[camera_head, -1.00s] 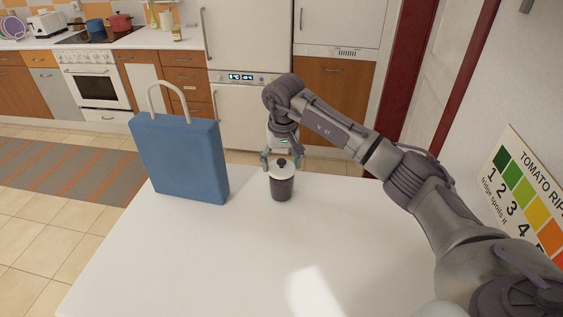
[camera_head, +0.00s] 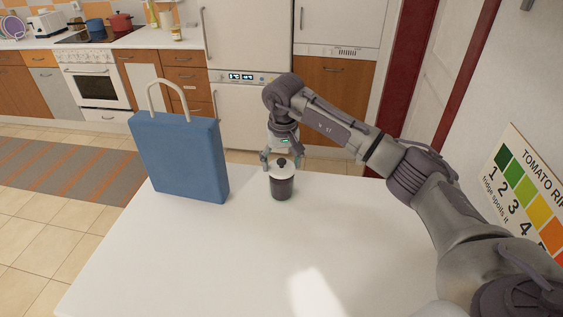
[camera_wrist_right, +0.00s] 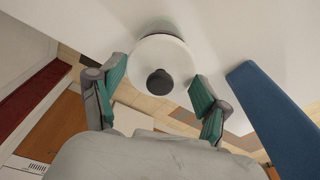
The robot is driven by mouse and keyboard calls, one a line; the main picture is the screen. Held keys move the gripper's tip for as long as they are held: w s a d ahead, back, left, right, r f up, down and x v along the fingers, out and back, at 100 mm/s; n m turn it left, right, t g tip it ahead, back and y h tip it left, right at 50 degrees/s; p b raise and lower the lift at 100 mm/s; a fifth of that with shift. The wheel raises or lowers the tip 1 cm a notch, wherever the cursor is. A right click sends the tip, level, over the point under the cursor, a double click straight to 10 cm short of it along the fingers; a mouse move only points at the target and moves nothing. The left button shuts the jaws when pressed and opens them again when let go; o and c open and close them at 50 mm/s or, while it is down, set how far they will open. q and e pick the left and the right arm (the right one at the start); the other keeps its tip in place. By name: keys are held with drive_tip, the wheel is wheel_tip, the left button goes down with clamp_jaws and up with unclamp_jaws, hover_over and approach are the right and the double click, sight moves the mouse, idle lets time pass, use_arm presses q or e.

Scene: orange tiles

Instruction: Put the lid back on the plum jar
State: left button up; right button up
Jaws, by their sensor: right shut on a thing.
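The plum jar (camera_head: 281,188) stands upright on the white table near its far edge, with dark contents showing through its side. The white lid (camera_head: 283,173) with a black knob is at the jar's mouth. It also shows from above in the right wrist view (camera_wrist_right: 174,50). From these views I cannot tell if it is fully seated. My left gripper is out of view.
A blue bag (camera_head: 180,157) with a pale handle stands on the table (camera_head: 200,260) left of the jar. It shows at the right of the wrist view. The table's front and right are clear. A tomato chart (camera_head: 525,195) is at the right wall.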

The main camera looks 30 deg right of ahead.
drive_tip(key=o, duration=0.8)
drive_tip(key=shift+r+p, duration=2.15)
drive_tip(key=shift+r, duration=1.4)
clamp_jaws()
